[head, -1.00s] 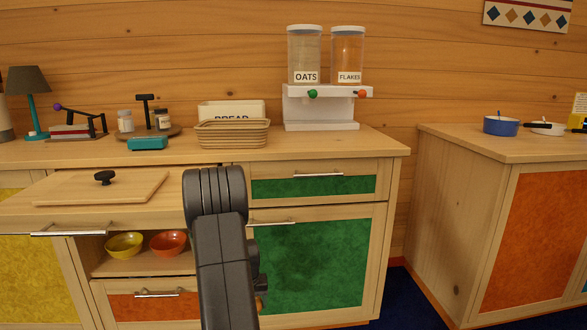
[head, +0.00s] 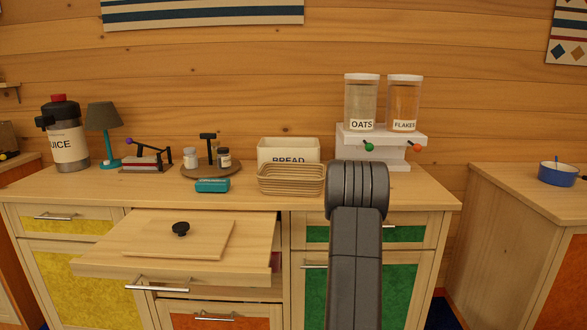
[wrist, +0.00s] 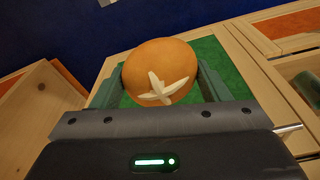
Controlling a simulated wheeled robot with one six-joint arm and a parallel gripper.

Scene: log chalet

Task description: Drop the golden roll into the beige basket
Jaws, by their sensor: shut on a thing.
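The golden roll (wrist: 152,70) shows in the wrist view, round and orange-brown with a pale cross-shaped mark on top. My gripper (wrist: 157,84) is shut on it, with a green finger on either side. In the head view my arm hides the gripper and the roll. The beige basket (head: 290,180) is a slatted oblong tray on the counter, in front of the white bread bin and to the left of my arm. Its inside is hard to make out from this low angle.
The white BREAD bin (head: 289,151) stands behind the basket. The cereal dispenser (head: 380,140) is to its right, a teal box (head: 212,185) to its left. A pulled-out drawer or board (head: 110,262) with a knobbed lid (head: 200,240) juts out front left.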

